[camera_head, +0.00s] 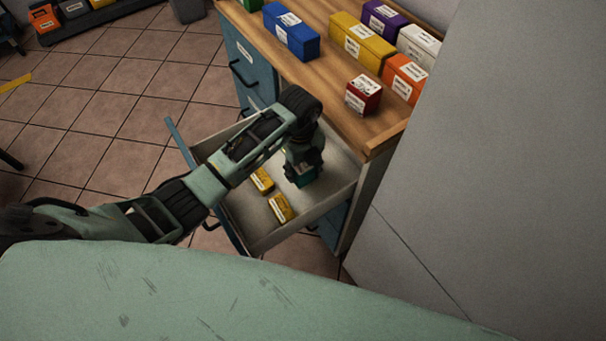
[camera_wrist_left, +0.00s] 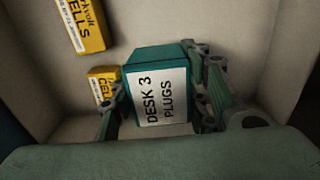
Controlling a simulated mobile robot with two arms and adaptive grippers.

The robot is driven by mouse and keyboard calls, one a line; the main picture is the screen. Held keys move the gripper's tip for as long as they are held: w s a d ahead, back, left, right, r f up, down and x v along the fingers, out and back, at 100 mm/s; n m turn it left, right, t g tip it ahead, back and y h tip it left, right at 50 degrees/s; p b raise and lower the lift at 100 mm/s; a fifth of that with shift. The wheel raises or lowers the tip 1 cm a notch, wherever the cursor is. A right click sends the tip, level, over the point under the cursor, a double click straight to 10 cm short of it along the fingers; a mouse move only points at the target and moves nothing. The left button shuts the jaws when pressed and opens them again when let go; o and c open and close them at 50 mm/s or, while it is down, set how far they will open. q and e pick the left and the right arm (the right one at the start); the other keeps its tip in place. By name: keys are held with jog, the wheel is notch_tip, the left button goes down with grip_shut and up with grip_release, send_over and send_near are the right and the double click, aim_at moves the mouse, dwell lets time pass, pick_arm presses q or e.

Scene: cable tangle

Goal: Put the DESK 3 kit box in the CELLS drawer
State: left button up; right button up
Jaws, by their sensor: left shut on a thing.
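The DESK 3 kit box (camera_wrist_left: 158,98) is teal with a white label reading "DESK 3 PLUGS". My left gripper (camera_wrist_left: 158,112) is shut on it, one finger on each side. In the head view the box (camera_head: 300,176) shows below my left gripper (camera_head: 302,165), inside the open drawer (camera_head: 325,202). I cannot tell whether the box touches the drawer floor. Two yellow boxes lie in the drawer, one nearer the front (camera_head: 281,208) and one partly behind my arm (camera_head: 262,181). The wrist view shows yellow boxes marked "CELLS" (camera_wrist_left: 80,24). My right gripper is not in view.
The wooden counter (camera_head: 335,88) above the drawer holds a blue box (camera_head: 291,35), a yellow box (camera_head: 362,42), a red box (camera_head: 363,95), an orange box (camera_head: 404,80) and others. A grey wall (camera_head: 480,170) stands close on the right.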

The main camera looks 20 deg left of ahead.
pick_arm(q)
jog(key=shift+w+d+f, duration=0.3)
jog(key=shift+w+f, duration=0.1)
notch_tip(320, 180, down, 4)
jog(key=shift+r, duration=0.1)
jog(key=o, duration=1.2)
